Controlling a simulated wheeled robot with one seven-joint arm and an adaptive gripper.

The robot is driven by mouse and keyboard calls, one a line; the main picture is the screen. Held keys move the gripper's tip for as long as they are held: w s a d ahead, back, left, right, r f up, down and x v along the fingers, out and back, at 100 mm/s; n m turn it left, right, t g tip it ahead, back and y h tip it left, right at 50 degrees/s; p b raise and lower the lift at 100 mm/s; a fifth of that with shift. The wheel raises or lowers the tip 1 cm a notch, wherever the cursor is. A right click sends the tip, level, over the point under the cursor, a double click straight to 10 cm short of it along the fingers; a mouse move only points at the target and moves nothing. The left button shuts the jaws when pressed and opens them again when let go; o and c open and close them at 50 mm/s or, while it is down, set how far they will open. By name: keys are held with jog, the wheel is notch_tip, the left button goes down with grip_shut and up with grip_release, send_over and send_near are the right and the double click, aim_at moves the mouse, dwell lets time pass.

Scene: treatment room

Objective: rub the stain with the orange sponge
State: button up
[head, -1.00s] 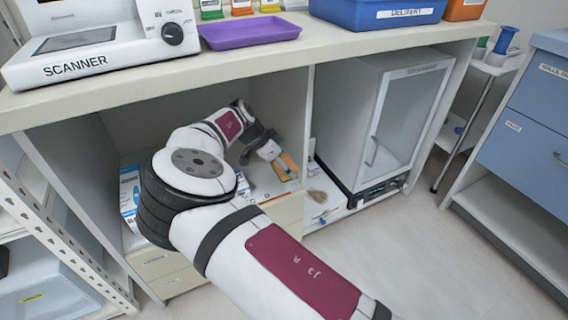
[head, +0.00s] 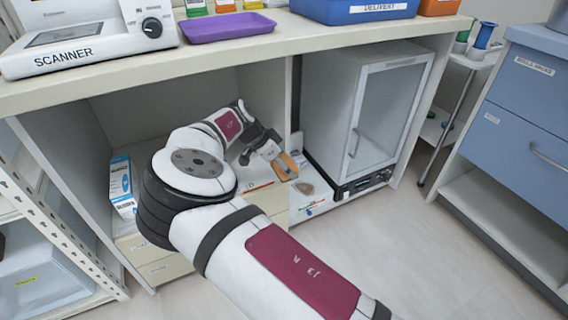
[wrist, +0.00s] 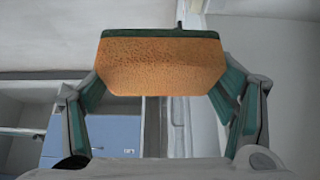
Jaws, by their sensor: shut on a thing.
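The orange sponge (head: 288,167) is held between the fingers of my gripper (head: 279,162), above the lower shelf under the bench. In the wrist view the sponge (wrist: 160,66) is an orange block with a dark green layer along its top edge, and both fingers (wrist: 160,90) press its sides. A small brownish patch (head: 304,188), which looks like the stain, lies on the shelf floor just right of and below the sponge, in front of the glass-doored cabinet. The sponge appears apart from the patch.
The upright divider (head: 293,100) and the glass-doored cabinet (head: 375,120) stand close to my gripper. Thin coloured items (head: 313,206) lie by the patch. A blue and white box (head: 122,185) stands left. The bench top (head: 150,66) overhangs my arm.

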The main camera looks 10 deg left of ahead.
dwell(0.5)
jog(key=s+d+r+n+t+y, duration=0.1)
jog(key=s+d+r+n, duration=0.1)
jog(key=s+d+r, duration=0.4)
jog(key=s+d+r+n+t+y, duration=0.1)
jog(key=s+d+r+n, duration=0.2)
jog(key=d, duration=1.4)
jog(key=s+d+r+n+y, duration=0.1)
jog(key=s+d+r+n, duration=0.1)
jog(key=s+d+r, duration=0.6)
jog(key=d+r, duration=0.1)
jog(key=d, duration=0.2)
jog(key=shift+s+d+r+n+t, duration=0.25)
jog(key=shift+s+d+n+t, duration=0.05)
jog(key=shift+d+n+t, duration=0.1)
